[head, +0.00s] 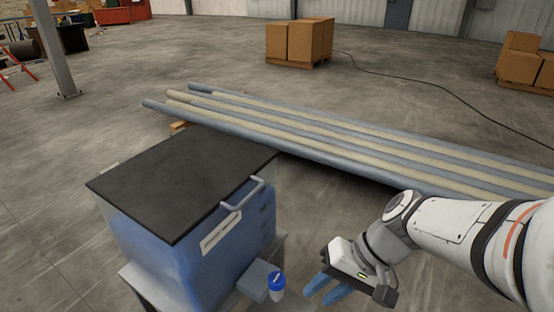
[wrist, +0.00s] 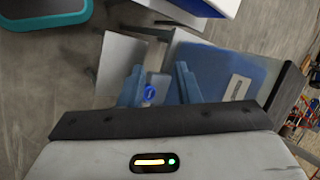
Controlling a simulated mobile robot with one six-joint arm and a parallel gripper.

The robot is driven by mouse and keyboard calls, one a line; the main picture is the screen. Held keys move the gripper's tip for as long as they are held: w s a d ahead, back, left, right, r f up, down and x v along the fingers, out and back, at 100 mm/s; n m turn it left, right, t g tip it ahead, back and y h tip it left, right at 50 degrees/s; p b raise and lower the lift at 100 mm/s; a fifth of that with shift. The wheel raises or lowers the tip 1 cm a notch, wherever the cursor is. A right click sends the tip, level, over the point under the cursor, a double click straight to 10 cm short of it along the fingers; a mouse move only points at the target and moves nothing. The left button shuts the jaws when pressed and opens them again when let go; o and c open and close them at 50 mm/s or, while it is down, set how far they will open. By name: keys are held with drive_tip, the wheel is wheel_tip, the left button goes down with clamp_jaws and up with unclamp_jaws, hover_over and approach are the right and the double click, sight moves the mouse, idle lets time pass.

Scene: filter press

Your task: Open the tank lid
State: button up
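The tank (head: 200,255) is a blue box with a pale label on its front. Its black lid (head: 180,180) lies flat and closed on top. A light grey bar handle (head: 243,194) sits at the lid's right front edge. My gripper (head: 320,296) is to the right of the tank and lower than the lid, apart from the handle. Its two blue fingers are spread and empty. In the wrist view the gripper (wrist: 159,68) shows the tank (wrist: 228,72) to the right, with the lid's dark edge (wrist: 289,85); the handle cannot be made out there.
Long blue and tan pipes (head: 350,140) lie behind the tank. Boxes on a pallet (head: 297,42) stand farther back. Floor between pipes and my gripper is clear.

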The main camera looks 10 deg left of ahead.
drive_tip(key=w+a+y, duration=0.2)
drive_tip(key=a+y, duration=0.3)
drive_tip(key=a, duration=0.2)
drive_tip(key=m+t+y+b, duration=0.3)
drive_tip(key=m+t+y, duration=0.2)
drive_tip(key=t+y, duration=0.3)
approach(250, 194)
drive_tip(key=a+t+h, duration=0.1)
drive_tip(key=a, duration=0.2)
drive_tip(key=p+x, duration=0.2)
drive_tip(key=x, duration=0.5)
drive_tip(key=shift+w+r, duration=0.15)
drive_tip(key=shift+w, duration=0.15)
drive_tip(key=shift+c, duration=0.4)
clamp_jaws()
